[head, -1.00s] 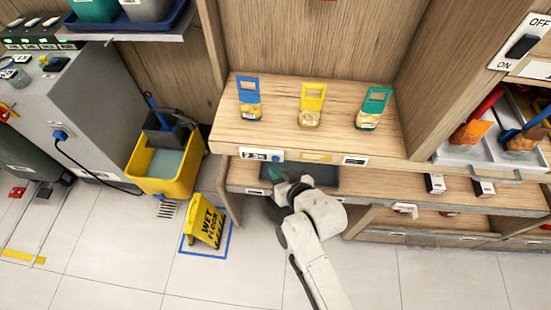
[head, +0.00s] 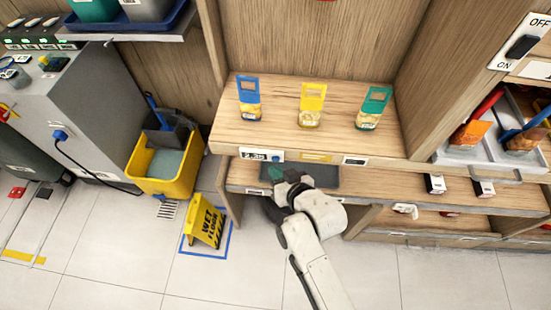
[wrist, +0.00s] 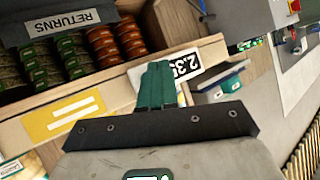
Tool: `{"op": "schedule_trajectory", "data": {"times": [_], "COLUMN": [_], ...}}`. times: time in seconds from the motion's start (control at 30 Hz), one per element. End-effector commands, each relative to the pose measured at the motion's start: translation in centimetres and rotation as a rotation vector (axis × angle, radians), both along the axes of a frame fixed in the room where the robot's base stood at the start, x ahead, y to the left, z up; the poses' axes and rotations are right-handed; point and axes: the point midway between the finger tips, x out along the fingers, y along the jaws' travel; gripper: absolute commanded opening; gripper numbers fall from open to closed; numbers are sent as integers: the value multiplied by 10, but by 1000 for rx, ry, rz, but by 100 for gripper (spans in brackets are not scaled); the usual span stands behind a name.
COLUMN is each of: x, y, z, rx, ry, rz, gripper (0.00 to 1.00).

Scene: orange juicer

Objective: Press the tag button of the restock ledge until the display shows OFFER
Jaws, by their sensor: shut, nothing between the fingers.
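The restock ledge (head: 290,140) is a wooden shelf with tags along its front edge. A white tag display (head: 254,154) at its left end reads a price, 2.3 with an unclear last digit. A round blue tag button (head: 278,156) is just right of it. My gripper (head: 277,174) is below the button in the head view, its green fingers together and empty. In the wrist view the shut fingers (wrist: 158,70) are in front of the ledge edge, overlapping the left side of the price display (wrist: 185,66). The button is hidden there. Contact with it cannot be told.
A lower shelf (head: 400,190) lies beneath. A yellow mop bucket (head: 165,165) and a wet floor sign (head: 207,225) are on the left. The front floor is open.

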Motion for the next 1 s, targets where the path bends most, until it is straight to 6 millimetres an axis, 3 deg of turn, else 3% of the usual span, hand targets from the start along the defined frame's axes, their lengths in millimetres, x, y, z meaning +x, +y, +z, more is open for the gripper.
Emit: {"op": "schedule_trajectory", "data": {"times": [1.0], "x": [9], "y": [0], "z": [0], "rx": [0], "ry": [0], "rz": [0], "gripper": [0]}}
